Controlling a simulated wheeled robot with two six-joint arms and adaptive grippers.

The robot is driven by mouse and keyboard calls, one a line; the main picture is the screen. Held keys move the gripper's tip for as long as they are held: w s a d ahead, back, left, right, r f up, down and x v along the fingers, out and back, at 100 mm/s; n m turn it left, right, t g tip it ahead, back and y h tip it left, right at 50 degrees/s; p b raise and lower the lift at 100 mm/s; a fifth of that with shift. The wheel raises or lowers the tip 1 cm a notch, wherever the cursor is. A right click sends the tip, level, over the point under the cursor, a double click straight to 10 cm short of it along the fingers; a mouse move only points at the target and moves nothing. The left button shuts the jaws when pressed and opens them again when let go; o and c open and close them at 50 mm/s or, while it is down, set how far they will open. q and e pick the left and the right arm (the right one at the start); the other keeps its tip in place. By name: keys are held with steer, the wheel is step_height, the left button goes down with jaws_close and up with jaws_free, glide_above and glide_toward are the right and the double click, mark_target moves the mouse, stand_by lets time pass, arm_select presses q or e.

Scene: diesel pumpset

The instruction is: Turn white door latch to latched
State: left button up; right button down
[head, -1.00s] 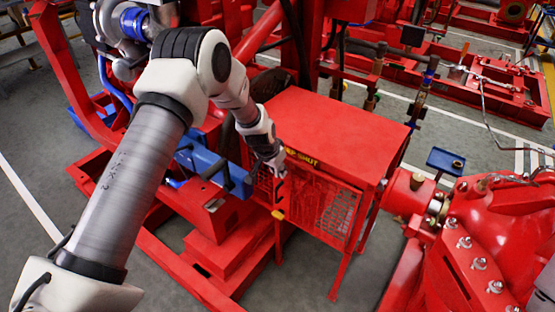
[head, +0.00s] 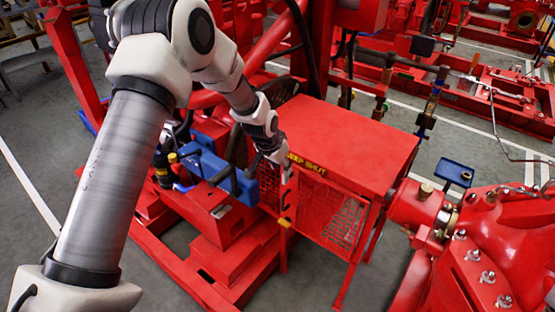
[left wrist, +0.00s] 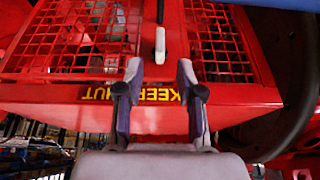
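The white door latch (left wrist: 160,45) shows in the left wrist view as a short pale bar, lying along the gap between two red mesh doors. In the head view I cannot make it out clearly. My left gripper (left wrist: 160,73) is open, its two fingers apart with nothing between them. The latch lies just beyond the fingertips, about centred between them, and seems apart from both. In the head view the left gripper (head: 284,172) is small, close to the front of the red cage (head: 350,140). My right gripper is not in view.
A yellow "KEEP SHUT" label (head: 307,163) is on the cage's front edge. Blue parts (head: 215,168) and red frame beams stand left of the cage. A red pump casing (head: 500,250) stands to its right. Grey floor (head: 290,290) is clear in front.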

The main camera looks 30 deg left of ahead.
arm_select(q)
steer(key=v, duration=0.4)
steer(key=shift+s+r, duration=0.1)
steer(key=shift+r, duration=0.3)
